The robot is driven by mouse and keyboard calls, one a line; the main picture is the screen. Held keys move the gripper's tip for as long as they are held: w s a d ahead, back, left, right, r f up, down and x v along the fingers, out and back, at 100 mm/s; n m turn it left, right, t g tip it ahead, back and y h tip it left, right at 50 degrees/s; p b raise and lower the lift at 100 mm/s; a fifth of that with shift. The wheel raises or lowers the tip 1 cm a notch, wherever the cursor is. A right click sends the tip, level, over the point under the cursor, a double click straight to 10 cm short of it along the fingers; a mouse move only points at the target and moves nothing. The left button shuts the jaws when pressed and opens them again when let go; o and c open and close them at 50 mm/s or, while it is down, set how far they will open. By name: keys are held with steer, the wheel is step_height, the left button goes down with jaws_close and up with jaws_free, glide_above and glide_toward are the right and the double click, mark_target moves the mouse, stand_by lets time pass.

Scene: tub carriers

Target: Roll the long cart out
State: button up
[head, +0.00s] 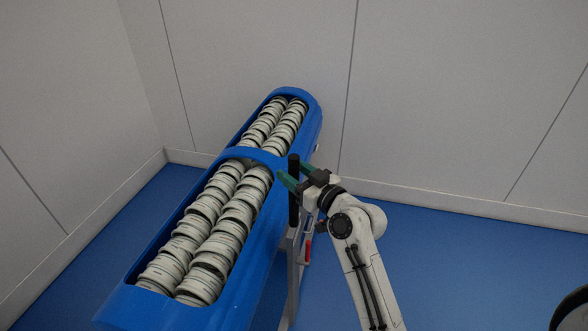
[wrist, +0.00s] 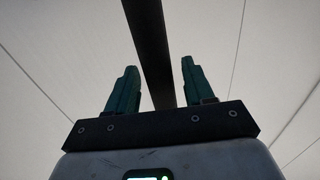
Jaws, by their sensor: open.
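The long cart (head: 262,155) is a long blue tub with rounded ends, standing at a slant near the corner of the room. It holds two rows of stacked pale round tubs (head: 216,212). A dark upright handle bar (head: 294,190) stands at its right side; in the wrist view the bar (wrist: 148,45) runs between my fingers. My gripper (head: 297,174) has green fingers and is open around the bar, one finger on each side, with gaps showing in the wrist view. Whether the bar touches the palm cannot be told.
White panelled walls (head: 440,90) stand behind and to the left of the cart, with a pale skirting. A dark round object (head: 572,312) shows at the lower right edge. A red part (head: 308,250) sits on the cart's grey post.

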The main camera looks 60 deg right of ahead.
steer(key=shift+w+d, duration=0.1)
steer(key=shift+w, duration=0.15)
jaws_close()
stand_by(0.4)
